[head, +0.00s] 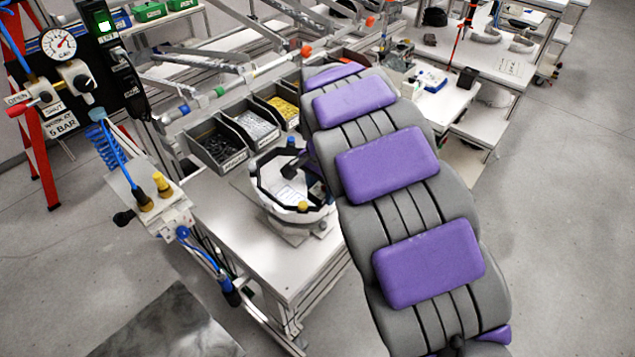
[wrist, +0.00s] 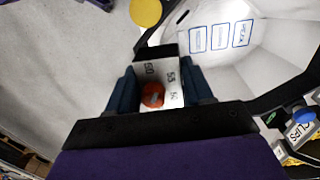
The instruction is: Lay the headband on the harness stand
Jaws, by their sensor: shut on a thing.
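The headband is a black, many-sided ring (head: 262,196) at the centre of the head view. In the wrist view its white strip with printed size numbers and an orange knob (wrist: 153,95) lies between my fingers. My gripper (wrist: 162,88) is shut on that part. In the head view my arm hides most of the gripper. The harness stand (head: 300,217) is a pale rounded support with yellow-topped parts, directly below the ring on the bench. The ring appears at or just over its top; I cannot tell whether they touch.
Bins of small parts (head: 218,145) stand behind the stand on the white bench (head: 235,215). A valve panel with a gauge (head: 58,43) and blue hoses is at the left. The bench's front left is clear. My arm covers the right of the bench.

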